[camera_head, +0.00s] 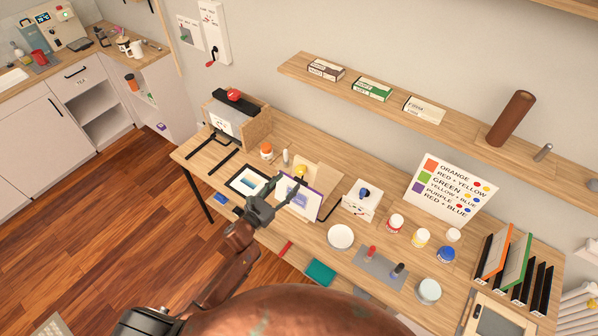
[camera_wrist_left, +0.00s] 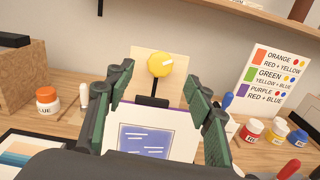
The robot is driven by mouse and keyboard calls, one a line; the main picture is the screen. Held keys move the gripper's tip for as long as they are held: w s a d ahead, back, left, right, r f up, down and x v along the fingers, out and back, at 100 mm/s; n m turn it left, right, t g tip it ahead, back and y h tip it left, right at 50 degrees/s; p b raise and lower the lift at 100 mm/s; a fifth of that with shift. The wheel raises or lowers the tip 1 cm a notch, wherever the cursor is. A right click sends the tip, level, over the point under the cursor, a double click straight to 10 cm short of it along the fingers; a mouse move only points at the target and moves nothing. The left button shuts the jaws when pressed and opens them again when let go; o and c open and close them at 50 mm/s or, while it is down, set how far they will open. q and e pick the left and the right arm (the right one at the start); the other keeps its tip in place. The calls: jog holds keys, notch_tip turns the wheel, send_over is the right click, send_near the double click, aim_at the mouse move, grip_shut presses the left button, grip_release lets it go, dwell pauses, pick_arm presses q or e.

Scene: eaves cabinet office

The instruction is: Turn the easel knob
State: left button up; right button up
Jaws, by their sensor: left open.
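The easel knob (camera_wrist_left: 160,64) is round and yellow with a white mark pointing up and to the right. It sits on a pale wooden board (camera_wrist_left: 178,93) above a black clip. In the head view the knob (camera_head: 300,170) shows small, just beyond my left gripper (camera_head: 282,198). A framed picture (camera_wrist_left: 150,135) with a blue print stands below the knob. In the left wrist view my left gripper (camera_wrist_left: 160,82) is open, with a finger on each side of the knob's line and nothing between them. The knob appears beyond the fingertips, apart from them. My right gripper is not in view.
An orange-lidded jar (camera_head: 266,151) stands left of the easel. A shelf (camera_head: 450,122) runs above.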

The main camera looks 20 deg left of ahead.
aim_at(299, 172)
pick_arm(q)
jog(key=p+x, duration=0.2)
jog(key=x, duration=0.5)
jog(key=shift+w+d+r, duration=0.1)
jog(key=shift+w+d, duration=0.1)
jog(key=shift+w, duration=0.1)
jog(key=shift+c, duration=0.2)
jog(key=c, duration=1.2)
